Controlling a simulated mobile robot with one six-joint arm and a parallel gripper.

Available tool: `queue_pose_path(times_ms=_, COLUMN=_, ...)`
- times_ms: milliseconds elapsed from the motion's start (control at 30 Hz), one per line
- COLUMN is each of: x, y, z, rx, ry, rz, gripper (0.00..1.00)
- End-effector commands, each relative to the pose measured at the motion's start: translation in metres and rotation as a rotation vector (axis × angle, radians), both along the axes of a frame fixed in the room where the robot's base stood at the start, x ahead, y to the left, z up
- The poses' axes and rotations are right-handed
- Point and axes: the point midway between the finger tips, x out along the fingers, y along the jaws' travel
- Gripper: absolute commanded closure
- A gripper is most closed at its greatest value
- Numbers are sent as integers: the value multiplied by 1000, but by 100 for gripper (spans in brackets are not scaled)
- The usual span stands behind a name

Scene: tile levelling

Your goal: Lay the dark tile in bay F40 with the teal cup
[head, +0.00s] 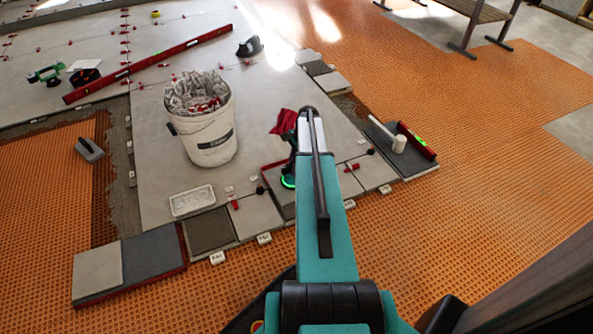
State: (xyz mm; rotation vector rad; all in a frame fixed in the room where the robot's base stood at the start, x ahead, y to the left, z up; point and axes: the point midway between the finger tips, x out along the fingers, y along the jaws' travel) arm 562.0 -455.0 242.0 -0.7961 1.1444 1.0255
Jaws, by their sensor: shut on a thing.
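My gripper (291,148) is mostly hidden behind my teal arm. It is shut on the cup (288,181), a dark tool with a glowing teal-green ring at its foot, low over the pale tiles; I cannot tell whether it touches them. A dark grey tile (151,251) lies beside a pale tile (98,269) on a red-edged board at the lower left. A dark brownish square bay (209,230) lies in the edge row, with a small label (217,257) before it. The label is too small to read surely. No tile shows on the cup.
A white bucket (208,145) of clips stands on the pale floor, with a pale tray (192,200) before it. A dark board (420,165) bears a white mallet (398,143) and red level (417,141). A long red level (150,62) lies behind. Orange matting is clear at right.

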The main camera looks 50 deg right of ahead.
Motion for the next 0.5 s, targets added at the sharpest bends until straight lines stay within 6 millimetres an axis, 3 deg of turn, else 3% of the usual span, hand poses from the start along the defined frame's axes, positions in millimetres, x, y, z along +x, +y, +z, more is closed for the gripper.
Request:
queue_pose_path(times_ms=133, x=-10, y=-9, z=-10, rx=1, ry=0, rz=-29, gripper=100)
queue_pose_path(times_ms=500, x=-11, y=-10, z=-12, rx=1, ry=-1, rz=-32, gripper=100)
